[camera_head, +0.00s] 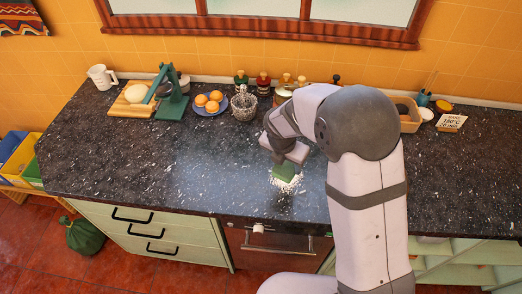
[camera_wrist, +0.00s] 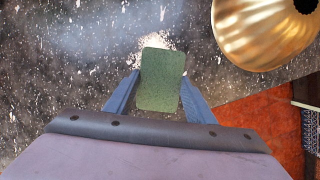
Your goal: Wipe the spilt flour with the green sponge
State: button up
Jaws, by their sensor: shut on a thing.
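The green sponge (camera_head: 284,172) is at the front part of the dark speckled counter, below my arm. In the wrist view the sponge (camera_wrist: 160,80) stands between the two blue fingers of my gripper (camera_wrist: 156,92), which is shut on it. The spilt flour (camera_head: 287,184) shows as a white patch on the counter around the sponge's near side. In the wrist view the flour (camera_wrist: 152,42) lies just beyond the sponge's far end, partly hidden by it. Whether the sponge touches the counter is hard to tell.
A plate of oranges (camera_head: 209,102), a wire basket (camera_head: 244,106), a green press (camera_head: 173,97) and a mug (camera_head: 102,77) stand along the back. A gold round object (camera_wrist: 262,32) is close right of my gripper in the wrist view. The left counter (camera_head: 110,150) is clear.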

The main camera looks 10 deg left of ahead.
jog(key=w+d+p, duration=0.1)
jog(key=d+f+p, duration=0.1)
jog(key=shift+w+d+f, duration=0.15)
jog(key=shift+w+d, duration=0.2)
jog(key=shift+d, duration=0.05)
jog(key=shift+w+f, duration=0.7)
jog(key=shift+w, duration=0.05)
jog(key=w+a+n+y, duration=0.1)
jog(key=w+a+n, duration=0.3)
jog(key=w, duration=0.2)
jog(key=shift+w+r, duration=0.35)
jog(key=shift+r, duration=0.1)
jog(key=shift+f, duration=0.1)
